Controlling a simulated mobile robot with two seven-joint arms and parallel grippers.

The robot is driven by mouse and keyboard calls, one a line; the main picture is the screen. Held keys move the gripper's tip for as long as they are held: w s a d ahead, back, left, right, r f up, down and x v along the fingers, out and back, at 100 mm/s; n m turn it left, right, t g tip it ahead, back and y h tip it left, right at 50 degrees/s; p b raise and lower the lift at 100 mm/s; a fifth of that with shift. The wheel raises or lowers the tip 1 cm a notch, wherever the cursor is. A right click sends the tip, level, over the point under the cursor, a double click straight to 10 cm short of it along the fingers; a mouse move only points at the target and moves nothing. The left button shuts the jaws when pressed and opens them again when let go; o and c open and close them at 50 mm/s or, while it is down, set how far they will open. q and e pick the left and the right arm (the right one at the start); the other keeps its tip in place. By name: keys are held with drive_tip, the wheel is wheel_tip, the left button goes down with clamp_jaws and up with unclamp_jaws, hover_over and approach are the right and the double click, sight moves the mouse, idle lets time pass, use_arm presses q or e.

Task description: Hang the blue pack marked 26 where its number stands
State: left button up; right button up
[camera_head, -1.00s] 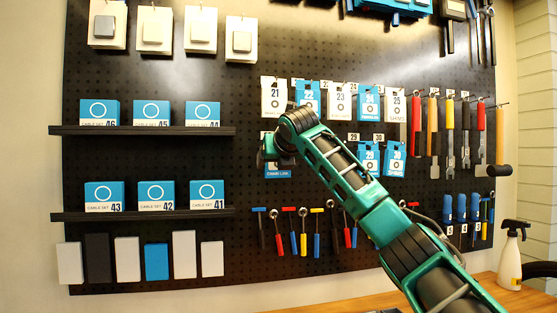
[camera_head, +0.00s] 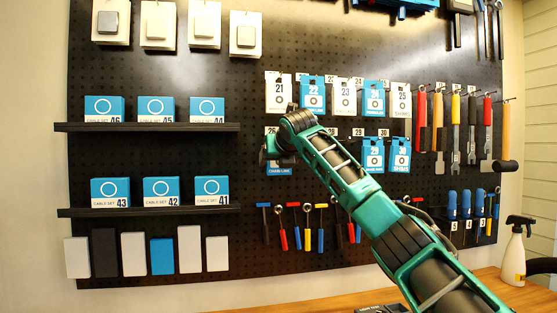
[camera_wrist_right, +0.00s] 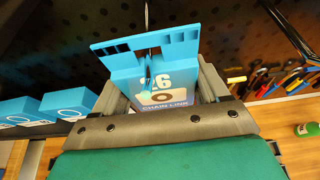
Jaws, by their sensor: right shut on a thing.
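My right gripper (camera_head: 269,153) is at the pegboard, at the left end of the lower row of packs. It is shut on the blue pack marked 26 (camera_wrist_right: 165,88), which reads CHAIN LINK. In the right wrist view the pack sits between the two fingers, its wide slotted tab (camera_wrist_right: 118,50) above them. A thin hook (camera_wrist_right: 147,14) meets the tab at its middle; I cannot tell whether it passes through the hole. In the head view the pack (camera_head: 279,170) is mostly behind the gripper, just under the 26 label (camera_head: 270,130). My left gripper is not in view.
Packs 21 (camera_head: 278,92) to 25 hang in the row above. Packs 29 (camera_head: 373,155) and 30 (camera_head: 400,155) hang to the right. Small tools (camera_head: 307,228) hang below. Shelves with blue boxes (camera_head: 156,190) stand left. A spray bottle (camera_head: 514,255) stands on the bench.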

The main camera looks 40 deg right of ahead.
idle(0.3)
drive_tip(key=o, duration=1.1)
drive_tip(key=shift+c, duration=0.2)
drive_tip(key=b+v, duration=0.1)
drive_tip(key=v, duration=1.2)
drive_tip(key=shift+b, duration=0.3)
